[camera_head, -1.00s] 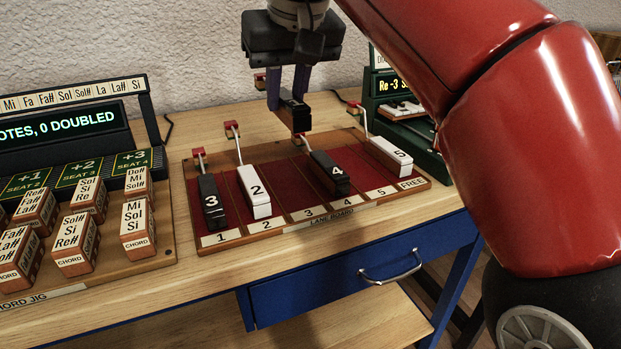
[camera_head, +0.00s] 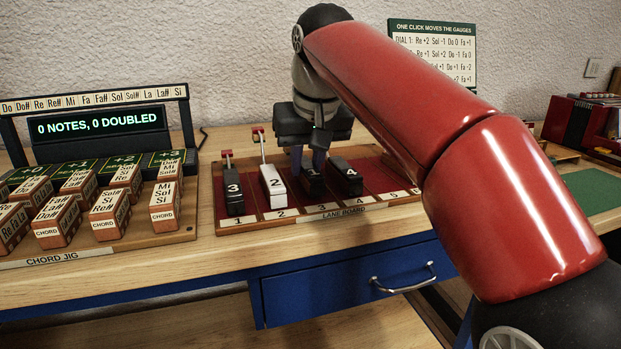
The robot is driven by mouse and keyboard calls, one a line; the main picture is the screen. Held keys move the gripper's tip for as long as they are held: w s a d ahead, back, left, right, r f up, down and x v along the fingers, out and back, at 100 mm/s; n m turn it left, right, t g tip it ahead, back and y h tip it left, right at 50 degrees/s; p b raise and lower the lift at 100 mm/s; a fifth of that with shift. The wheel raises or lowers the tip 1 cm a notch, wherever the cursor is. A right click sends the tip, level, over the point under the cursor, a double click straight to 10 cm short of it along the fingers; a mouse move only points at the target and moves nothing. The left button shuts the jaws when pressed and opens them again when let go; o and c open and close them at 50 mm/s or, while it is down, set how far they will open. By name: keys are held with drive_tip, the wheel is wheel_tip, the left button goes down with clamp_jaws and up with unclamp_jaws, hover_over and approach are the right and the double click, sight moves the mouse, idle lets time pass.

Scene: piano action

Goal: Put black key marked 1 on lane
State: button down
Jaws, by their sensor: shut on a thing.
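My gripper (camera_head: 309,166) is shut on the black key marked 1 (camera_head: 313,186). The fingers hide much of the key. The key is upright over lane 3 of the lane board (camera_head: 300,214), between the white key marked 2 (camera_head: 273,187) and the black key marked 4 (camera_head: 346,178). It is low, at about the height of its neighbours; I cannot tell whether it touches the board. The black key marked 3 (camera_head: 233,193) stands in lane 1. Key 2 is in lane 2 and key 4 in lane 4. My arm hides the board's right end.
The chord jig (camera_head: 105,245) with several chord blocks (camera_head: 109,214) stands left of the board, a display (camera_head: 97,127) behind it. A dial sign (camera_head: 440,50) stands behind my arm. A green mat (camera_head: 597,189) lies at right. Bare table shows in front of the board.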

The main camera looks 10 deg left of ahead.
drive_tip(key=shift+f, duration=0.2)
drive_tip(key=shift+f, duration=0.2)
drive_tip(key=c, duration=1.2)
unclamp_jaws()
drive_tip(key=shift+c, duration=0.2)
drive_tip(key=p+v, duration=0.4)
drive_tip(key=v, duration=0.8)
drive_tip(key=shift+r+p, duration=0.2)
drive_tip(key=shift+p, duration=0.15)
